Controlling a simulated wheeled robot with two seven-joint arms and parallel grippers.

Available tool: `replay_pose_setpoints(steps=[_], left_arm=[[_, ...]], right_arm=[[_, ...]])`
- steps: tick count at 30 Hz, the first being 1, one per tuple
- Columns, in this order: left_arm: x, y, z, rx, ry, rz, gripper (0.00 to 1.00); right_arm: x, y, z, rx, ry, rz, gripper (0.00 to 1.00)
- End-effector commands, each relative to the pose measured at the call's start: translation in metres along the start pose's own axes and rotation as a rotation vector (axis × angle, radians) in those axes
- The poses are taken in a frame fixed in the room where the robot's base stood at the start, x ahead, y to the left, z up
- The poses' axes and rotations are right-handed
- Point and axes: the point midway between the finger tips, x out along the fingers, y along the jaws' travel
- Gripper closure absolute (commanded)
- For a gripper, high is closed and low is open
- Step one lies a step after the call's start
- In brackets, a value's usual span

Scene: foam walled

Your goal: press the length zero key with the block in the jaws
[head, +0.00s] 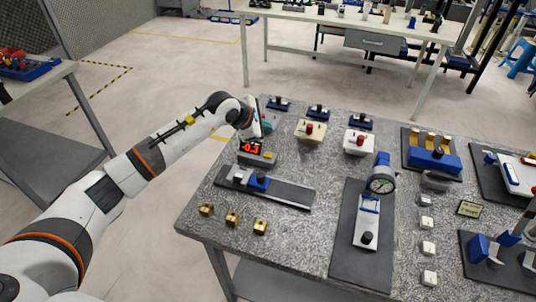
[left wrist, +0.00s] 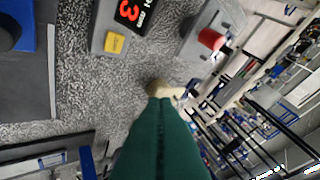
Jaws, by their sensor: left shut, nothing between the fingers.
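The length display unit (head: 256,152) stands at the table's left back and reads -0.3 in red. A yellow key (head: 269,156) sits on its front; in the left wrist view the yellow key (left wrist: 114,43) is at upper left beside the red digits. My left gripper (head: 264,127) is just behind the display, mostly hidden by its own arm. In the left wrist view its green fingers (left wrist: 163,97) are shut together, with a beige piece at the tip and no block seen between them. Brass blocks (head: 232,217) stand at the front left. My right gripper is not in view.
A measuring slide with a blue carriage (head: 260,182) lies before the display. A cream box with a red button (head: 310,131) and a white one (head: 358,142) stand to the right. A dial gauge stand (head: 382,182) is mid-table. Bare granite lies around the brass blocks.

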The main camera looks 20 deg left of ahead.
Motion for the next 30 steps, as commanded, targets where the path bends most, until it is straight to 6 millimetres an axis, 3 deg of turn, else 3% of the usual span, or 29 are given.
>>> replay_pose_setpoints(steps=[11,21,30], left_arm=[[0.021,0.016,0.014,-0.003,0.001,0.003,1.00],[0.056,0.041,0.040,-0.001,0.002,0.001,1.00],[0.062,0.045,0.044,-0.002,0.003,0.000,1.00]], right_arm=[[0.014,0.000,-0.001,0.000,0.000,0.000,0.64],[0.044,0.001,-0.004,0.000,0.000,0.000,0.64],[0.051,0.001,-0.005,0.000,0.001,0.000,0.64]])
